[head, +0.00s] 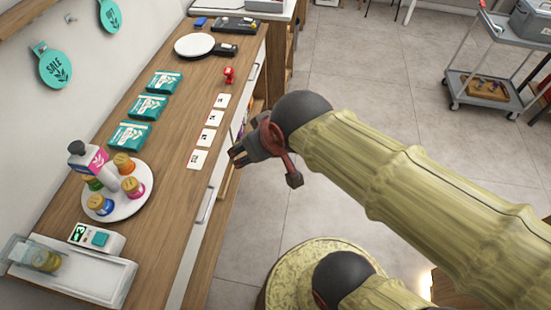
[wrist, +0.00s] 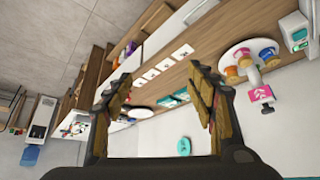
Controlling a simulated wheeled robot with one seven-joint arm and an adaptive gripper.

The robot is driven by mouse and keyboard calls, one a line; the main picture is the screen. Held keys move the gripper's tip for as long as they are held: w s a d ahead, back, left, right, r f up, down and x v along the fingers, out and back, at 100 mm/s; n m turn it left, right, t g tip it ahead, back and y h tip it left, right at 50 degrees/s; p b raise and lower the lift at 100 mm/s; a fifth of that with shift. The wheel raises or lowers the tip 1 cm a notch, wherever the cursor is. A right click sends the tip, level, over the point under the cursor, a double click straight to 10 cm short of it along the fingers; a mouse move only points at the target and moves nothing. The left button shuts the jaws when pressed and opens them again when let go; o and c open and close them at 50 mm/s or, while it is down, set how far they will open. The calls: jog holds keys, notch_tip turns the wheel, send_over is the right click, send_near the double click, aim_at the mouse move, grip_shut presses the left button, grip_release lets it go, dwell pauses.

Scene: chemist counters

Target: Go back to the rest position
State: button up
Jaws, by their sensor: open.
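My gripper (head: 238,152) is at the front edge of the wooden counter (head: 178,190) in the head view, beside the row of white cards. In the wrist view my gripper (wrist: 158,88) shows two fingers spread well apart with nothing between them. It is open and empty. My arm reaches in from the right of the head view, over the floor.
A round white stand (head: 128,203) holds several small jars and a bottle (head: 88,157). Teal packets (head: 148,107) and white cards (head: 209,135) lie on the counter. A scale (head: 97,237) is at the near end.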

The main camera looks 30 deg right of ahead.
jog(key=s+d+r+g, duration=0.1)
jog(key=s+d, duration=0.1)
jog(key=s, duration=0.4)
jog(key=shift+d+m, duration=0.15)
jog(key=shift+m, duration=0.25)
dwell(0.7)
